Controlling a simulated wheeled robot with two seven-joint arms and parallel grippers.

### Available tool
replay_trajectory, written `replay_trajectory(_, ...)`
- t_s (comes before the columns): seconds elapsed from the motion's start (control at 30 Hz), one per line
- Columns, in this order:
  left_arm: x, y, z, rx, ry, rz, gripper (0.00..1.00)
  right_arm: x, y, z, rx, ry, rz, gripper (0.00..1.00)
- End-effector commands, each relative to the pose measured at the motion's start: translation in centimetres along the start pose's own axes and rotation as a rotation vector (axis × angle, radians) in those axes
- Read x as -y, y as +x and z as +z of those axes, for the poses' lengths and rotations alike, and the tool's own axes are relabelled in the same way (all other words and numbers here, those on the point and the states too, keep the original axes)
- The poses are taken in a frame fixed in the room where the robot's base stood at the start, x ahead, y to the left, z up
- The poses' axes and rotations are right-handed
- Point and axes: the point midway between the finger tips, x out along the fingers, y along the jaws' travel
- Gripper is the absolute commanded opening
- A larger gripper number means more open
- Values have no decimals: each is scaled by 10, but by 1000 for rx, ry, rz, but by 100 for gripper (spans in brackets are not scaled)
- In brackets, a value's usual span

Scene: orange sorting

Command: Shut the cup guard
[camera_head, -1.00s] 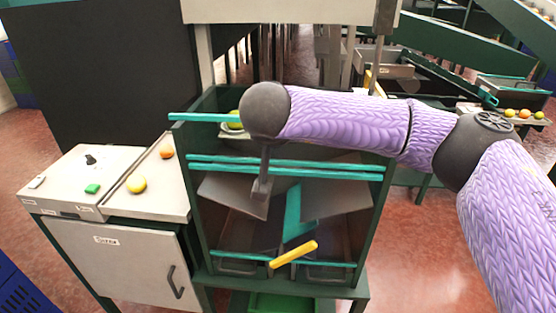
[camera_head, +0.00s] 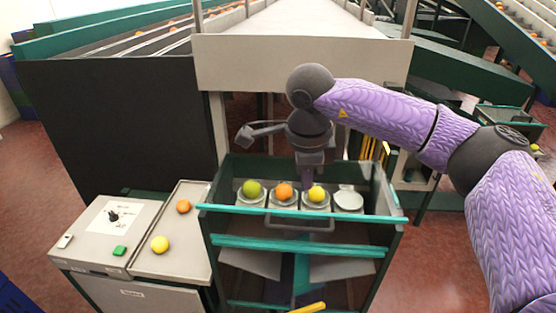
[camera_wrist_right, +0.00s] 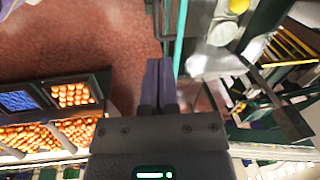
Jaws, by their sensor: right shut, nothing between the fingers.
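Several cups stand in a row in the green-framed unit (camera_head: 385,200). Three hold fruit: a green one (camera_head: 252,188), an orange one (camera_head: 284,191) and a yellow one (camera_head: 317,194). The rightmost cup (camera_head: 348,202) shows no fruit. A grey handle-like bar (camera_head: 300,226) lies in front of the cups; I cannot tell whether it is the cup guard. My right gripper (camera_head: 307,181) points down at the far side of the row, near the orange and yellow fruit. In the right wrist view it is shut and empty (camera_wrist_right: 159,65). My left gripper is out of view.
Teal bars (camera_head: 298,246) cross the unit's front, with a yellow handle (camera_head: 308,308) below. On the left, a grey tray (camera_head: 193,217) holds an orange and a yellow fruit beside a control box (camera_head: 85,248). A pale conveyor front (camera_head: 300,63) stands behind.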

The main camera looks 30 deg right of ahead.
Motion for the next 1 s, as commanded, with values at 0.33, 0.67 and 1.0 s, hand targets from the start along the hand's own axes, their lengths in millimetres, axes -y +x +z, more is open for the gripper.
replay_trajectory(0.33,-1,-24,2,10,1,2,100,0,19,-7,32,138,63,0)
replay_trajectory(0.67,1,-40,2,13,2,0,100,-4,90,-4,32,133,59,0)
replay_trajectory(1.0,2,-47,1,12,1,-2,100,-5,126,-2,34,133,56,0)
